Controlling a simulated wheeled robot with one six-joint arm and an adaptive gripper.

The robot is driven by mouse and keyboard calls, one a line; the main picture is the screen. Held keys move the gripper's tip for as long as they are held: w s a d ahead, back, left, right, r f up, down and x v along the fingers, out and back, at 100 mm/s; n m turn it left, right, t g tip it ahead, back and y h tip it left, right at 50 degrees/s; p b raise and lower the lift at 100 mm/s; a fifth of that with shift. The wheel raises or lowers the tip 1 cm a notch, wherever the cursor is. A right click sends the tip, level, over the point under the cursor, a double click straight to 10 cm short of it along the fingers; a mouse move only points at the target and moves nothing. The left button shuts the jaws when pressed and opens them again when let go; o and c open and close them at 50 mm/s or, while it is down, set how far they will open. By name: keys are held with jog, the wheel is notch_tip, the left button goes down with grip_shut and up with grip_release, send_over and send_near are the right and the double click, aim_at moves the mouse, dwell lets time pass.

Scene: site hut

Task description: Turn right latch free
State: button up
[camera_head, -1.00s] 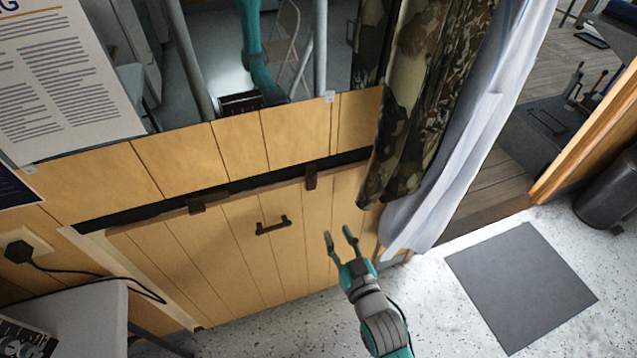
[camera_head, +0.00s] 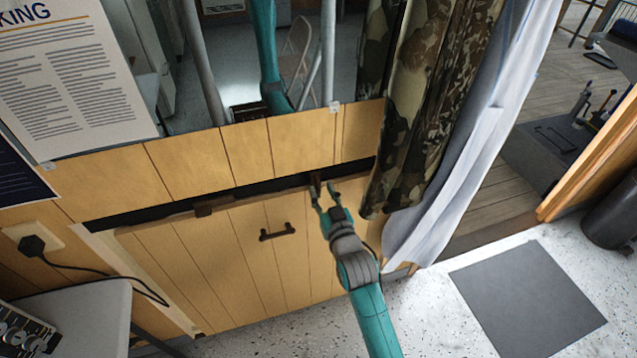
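A wooden panel (camera_head: 235,268) with a dark handle (camera_head: 277,232) is set in the plank wall under a dark gap. The left latch (camera_head: 204,211) is a small dark piece at the panel's top edge. The right latch (camera_head: 316,183) is a dark piece at the same edge, now partly hidden by my gripper. My gripper (camera_head: 323,189) is open, with its two fingers pointing up at the right latch. One finger overlaps the latch in the picture; I cannot tell whether they touch.
A camouflage curtain (camera_head: 425,110) and a pale curtain (camera_head: 455,165) hang just right of my gripper. A grey chair (camera_head: 75,318) and a plug with cable (camera_head: 33,245) are at lower left. A grey mat (camera_head: 528,295) lies on open floor at right.

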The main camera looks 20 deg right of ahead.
aim_at(320, 186)
jog(key=shift+w, duration=1.95)
grip_shut()
